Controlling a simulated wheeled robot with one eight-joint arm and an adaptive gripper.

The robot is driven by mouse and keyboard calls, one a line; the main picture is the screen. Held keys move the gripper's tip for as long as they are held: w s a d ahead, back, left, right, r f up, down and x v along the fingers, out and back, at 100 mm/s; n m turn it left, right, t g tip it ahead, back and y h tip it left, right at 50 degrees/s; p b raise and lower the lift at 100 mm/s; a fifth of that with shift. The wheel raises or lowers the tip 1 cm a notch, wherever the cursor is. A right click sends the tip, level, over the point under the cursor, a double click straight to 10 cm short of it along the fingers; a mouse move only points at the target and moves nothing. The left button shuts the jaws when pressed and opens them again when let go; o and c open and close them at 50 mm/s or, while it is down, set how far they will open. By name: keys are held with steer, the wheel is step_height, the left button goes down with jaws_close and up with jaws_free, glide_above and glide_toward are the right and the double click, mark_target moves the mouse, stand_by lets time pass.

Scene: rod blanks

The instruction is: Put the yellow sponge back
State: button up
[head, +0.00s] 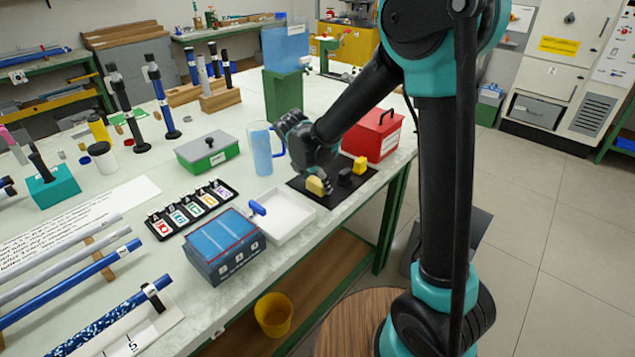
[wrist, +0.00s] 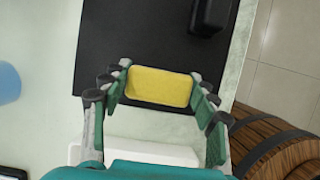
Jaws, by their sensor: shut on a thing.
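My gripper (head: 320,174) is shut on the yellow sponge (head: 316,186) at the near-left end of the dark mat (head: 318,198). In the wrist view the sponge (wrist: 159,86) lies crosswise between the fingers of my gripper (wrist: 162,80), over the mat's edge (wrist: 85,50). I cannot tell whether the sponge touches the mat. The white tray (head: 298,212) is just left of the mat, and it also shows below the sponge in the wrist view (wrist: 150,152).
A black object (head: 345,177) and a yellow block (head: 360,164) stand on the mat. A red box (head: 378,135) is behind it and a blue mug (head: 264,150) is to its left. A blue organiser (head: 225,247) stands before the tray. The table's edge is close on the right.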

steer(key=o, duration=1.1)
steer(key=v, duration=1.2)
steer(key=s+d+f+m+y, duration=0.1)
steer(key=s+d+f+m, duration=0.2)
steer(key=d+m, duration=0.5)
steer(key=s+d+f+m+y, duration=0.1)
steer(key=s+d+f+m, duration=0.2)
steer(key=d+m, duration=0.5)
steer(key=s+d+f+m, duration=0.2)
steer(key=s+d+m, duration=0.1)
steer(key=m, duration=0.1)
steer(key=s+d+f+m, duration=0.2)
steer(key=s+d+m, duration=0.1)
steer(key=d+m, duration=0.1)
steer(key=s+d+f+m, duration=0.2)
steer(key=s+d+m, duration=0.1)
steer(key=m, duration=0.1)
steer(key=shift+s+d+f+t+y, duration=0.2)
steer(key=shift+s+d+t+y, duration=0.1)
steer(key=shift+s+y, duration=0.1)
steer(key=shift+w, duration=0.1)
